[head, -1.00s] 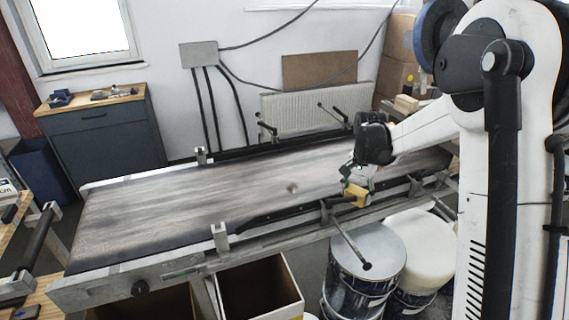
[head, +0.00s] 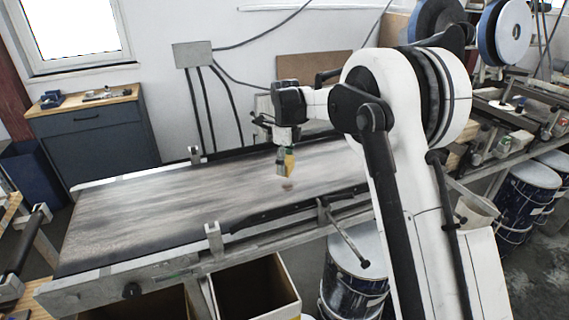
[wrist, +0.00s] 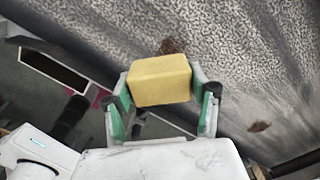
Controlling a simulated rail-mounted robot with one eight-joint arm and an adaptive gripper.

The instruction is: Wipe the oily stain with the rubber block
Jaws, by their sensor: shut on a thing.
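My gripper (head: 285,163) is shut on the yellow rubber block (head: 290,164) and holds it above the conveyor belt (head: 150,210). In the wrist view the block (wrist: 160,81) sits between the two green-padded fingers (wrist: 162,98). A small brown stain (head: 288,186) lies on the belt just below the block in the head view. The wrist view shows two brown patches: one patch (wrist: 172,46) just past the block's upper edge, partly hidden by it, and another patch (wrist: 259,126) to the right. The block appears clear of the belt.
Dark side guides (head: 300,208) with clamp posts (head: 213,240) run along the belt's edges. Open cardboard boxes (head: 285,275) and a paint drum (head: 355,275) stand below the near side. The belt's left part is free of objects.

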